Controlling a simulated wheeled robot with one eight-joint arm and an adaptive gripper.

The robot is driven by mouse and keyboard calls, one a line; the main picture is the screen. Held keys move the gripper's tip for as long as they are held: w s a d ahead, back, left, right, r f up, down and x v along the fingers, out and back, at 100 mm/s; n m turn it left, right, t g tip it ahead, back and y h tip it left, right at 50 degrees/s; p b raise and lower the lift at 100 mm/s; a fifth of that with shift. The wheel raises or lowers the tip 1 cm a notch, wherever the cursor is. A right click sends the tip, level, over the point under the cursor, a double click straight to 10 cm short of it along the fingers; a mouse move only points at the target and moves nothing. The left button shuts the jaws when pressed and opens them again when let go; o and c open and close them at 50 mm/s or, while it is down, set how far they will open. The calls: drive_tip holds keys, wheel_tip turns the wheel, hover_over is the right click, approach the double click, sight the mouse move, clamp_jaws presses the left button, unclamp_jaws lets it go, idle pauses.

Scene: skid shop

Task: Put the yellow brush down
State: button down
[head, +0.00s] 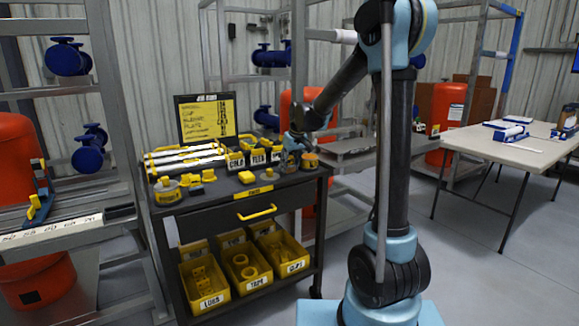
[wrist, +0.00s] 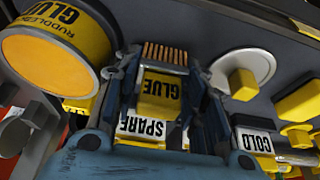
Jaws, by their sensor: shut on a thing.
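The yellow brush (wrist: 159,92), lettered GLUE and with brown bristles at its far end, sits between my fingers in the wrist view. My gripper (wrist: 163,76) is shut on it. A white SPARE label (wrist: 146,128) shows beside the brush's near end; I cannot tell whether the brush touches the holder there. In the head view my gripper (head: 292,150) is low over the right part of the black cart top (head: 225,196), and the brush is too small to make out.
A yellow glue tin (wrist: 58,58) stands close left of my gripper in the wrist view. A COLD-labelled holder (wrist: 255,140) and a grey disc with a yellow knob (wrist: 243,75) are to its right. In the head view, a lettered board (head: 207,118) stands at the cart's back.

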drive_tip(key=c, duration=1.3)
unclamp_jaws()
drive_tip(key=v, duration=1.1)
drive_tip(key=s+d+m, duration=0.1)
drive_tip(key=s+d, duration=0.7)
drive_tip(key=s, duration=0.1)
drive_tip(key=s+d+f+m, duration=0.2)
drive_tip(key=s+d+f, duration=0.2)
drive_tip(key=s, duration=0.5)
drive_tip(key=s+d+f+m+g+h, duration=0.1)
drive_tip(key=s+d+f, duration=0.4)
drive_tip(key=s+f, duration=0.3)
drive_tip(key=s+d+f+m+h, duration=0.1)
drive_tip(key=s+d+f, duration=0.4)
drive_tip(key=s, duration=0.6)
drive_tip(key=shift+s+d+f+m, duration=0.1)
drive_tip(key=shift+s+f+m, duration=0.35)
drive_tip(key=shift+m, duration=0.35)
